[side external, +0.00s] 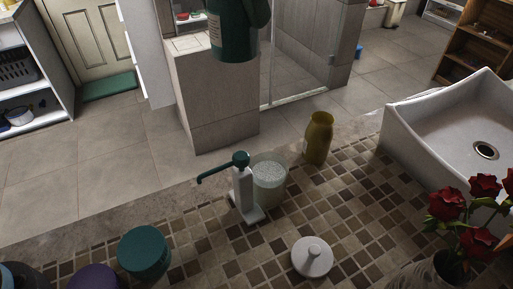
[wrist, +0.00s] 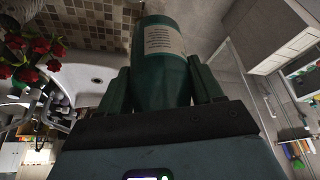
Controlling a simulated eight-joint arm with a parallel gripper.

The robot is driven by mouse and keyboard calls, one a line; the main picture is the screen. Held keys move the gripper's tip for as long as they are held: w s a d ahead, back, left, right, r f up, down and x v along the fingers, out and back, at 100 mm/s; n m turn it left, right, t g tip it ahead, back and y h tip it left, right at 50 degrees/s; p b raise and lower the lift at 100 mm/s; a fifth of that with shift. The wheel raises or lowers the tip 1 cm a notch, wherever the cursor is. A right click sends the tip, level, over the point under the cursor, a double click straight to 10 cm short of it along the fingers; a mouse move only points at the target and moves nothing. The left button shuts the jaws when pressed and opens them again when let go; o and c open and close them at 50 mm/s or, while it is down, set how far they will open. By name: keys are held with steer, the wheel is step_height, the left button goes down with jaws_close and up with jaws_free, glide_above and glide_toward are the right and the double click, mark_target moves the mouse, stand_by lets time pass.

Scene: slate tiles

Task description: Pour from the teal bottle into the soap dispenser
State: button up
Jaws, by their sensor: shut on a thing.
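The teal bottle (wrist: 170,84) with a pale printed label is between the two fingers of my gripper (wrist: 160,78) in the wrist view. My gripper is shut on it. In the side external view the bottle (side external: 232,35) hangs high at the top edge, its upper part cut off, well above the counter. The soap dispenser (side external: 243,193) has a white body and a teal pump head with a spout pointing left. It stands upright on the mosaic counter, below the bottle. A pale open tumbler (side external: 272,182) holding white grains stands right beside it; whether they are joined I cannot tell.
An olive bottle (side external: 318,138) stands behind right. A white knobbed lid (side external: 312,258) lies in front. A teal jar (side external: 143,250) and a purple one (side external: 95,279) are front left. A white sink (side external: 420,130) and red roses (side external: 447,203) are at right.

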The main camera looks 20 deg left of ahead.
steer(key=s+d+m, duration=0.2)
steer(key=s+d, duration=0.2)
steer(key=d, duration=0.4)
step_height(320, 180, down, 15)
steer(key=shift+w+a+f+h, duration=0.2)
steer(key=shift+a+h, duration=0.2)
steer(key=shift+a, duration=0.05)
steer(key=shift+r+g, duration=0.1)
steer(key=shift+g, duration=0.4)
steer(key=shift+s+r+g, duration=0.15)
steer(key=shift+s+g, duration=0.05)
steer(key=shift+g, duration=0.1)
steer(key=shift+s+d+r+n+g+h, duration=0.15)
steer(key=shift+n+g+h, duration=0.15)
steer(key=shift+g+h, duration=0.1)
steer(key=shift+s+d+f+g+h, duration=0.1)
steer(key=shift+s+f+g+h, duration=0.1)
steer(key=shift+f+g, duration=0.5)
steer(key=shift+s+d+f+g+h, duration=0.1)
steer(key=shift+f+g+h, duration=0.15)
steer(key=shift+f, duration=0.7)
steer(key=shift+s+f+n+g+h, duration=0.15)
steer(key=shift+f+n+g+h, duration=0.2)
steer(key=shift+f+g, duration=0.4)
steer(key=shift+f+g, duration=0.2)
steer(key=shift+g, duration=0.2)
